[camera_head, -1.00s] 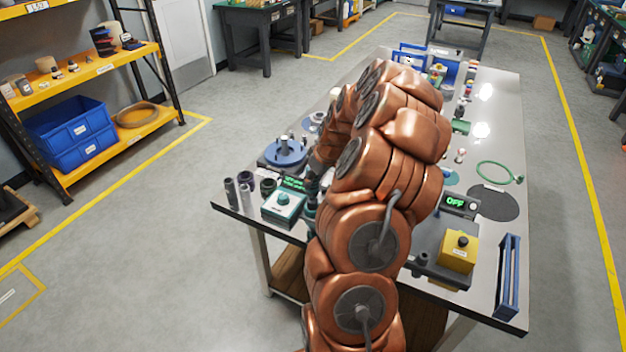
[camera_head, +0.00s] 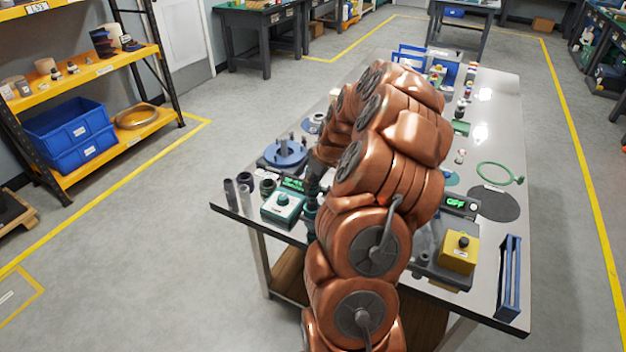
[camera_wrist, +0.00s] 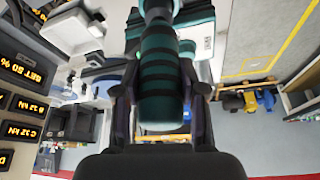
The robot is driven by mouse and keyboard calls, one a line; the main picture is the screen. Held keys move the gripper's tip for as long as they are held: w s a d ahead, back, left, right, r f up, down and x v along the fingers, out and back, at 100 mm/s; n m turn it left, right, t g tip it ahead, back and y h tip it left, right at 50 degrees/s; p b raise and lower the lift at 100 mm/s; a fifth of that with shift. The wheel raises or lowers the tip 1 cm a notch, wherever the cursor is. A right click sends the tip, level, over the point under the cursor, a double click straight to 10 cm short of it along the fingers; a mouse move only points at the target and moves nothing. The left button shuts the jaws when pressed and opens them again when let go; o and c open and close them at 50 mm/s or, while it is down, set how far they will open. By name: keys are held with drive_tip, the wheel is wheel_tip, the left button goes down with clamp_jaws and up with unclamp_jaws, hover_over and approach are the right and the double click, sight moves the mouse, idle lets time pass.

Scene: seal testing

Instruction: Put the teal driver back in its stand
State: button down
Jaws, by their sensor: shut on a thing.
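The teal driver (camera_wrist: 160,75), with dark bands around its body, stands in the middle of the wrist view. My gripper (camera_wrist: 160,95) is shut on it, one finger on each side. In the head view a dark teal part (camera_head: 310,208) shows beside my arm, near the left front of the table; it looks like the driver. My arm hides most of the gripper there. I cannot make out the driver's stand for certain in either view, nor whether the driver's far end touches anything.
A teal and white box with a knob (camera_head: 283,206) sits close left of the driver. Dark cylinders (camera_head: 238,192) stand at the table's left corner. A blue round fixture (camera_head: 286,153) is behind. A yellow box (camera_head: 458,251) and blue rack (camera_head: 508,277) are at right.

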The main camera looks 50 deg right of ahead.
drive_tip(key=shift+f+b, duration=0.4)
drive_tip(key=shift+b, duration=0.1)
drive_tip(key=c, duration=0.6)
unclamp_jaws()
drive_tip(key=shift+r, duration=0.2)
drive_tip(key=shift+r+b, duration=0.3)
drive_tip(key=shift+r, duration=2.05)
drive_tip(key=shift+a, duration=0.1)
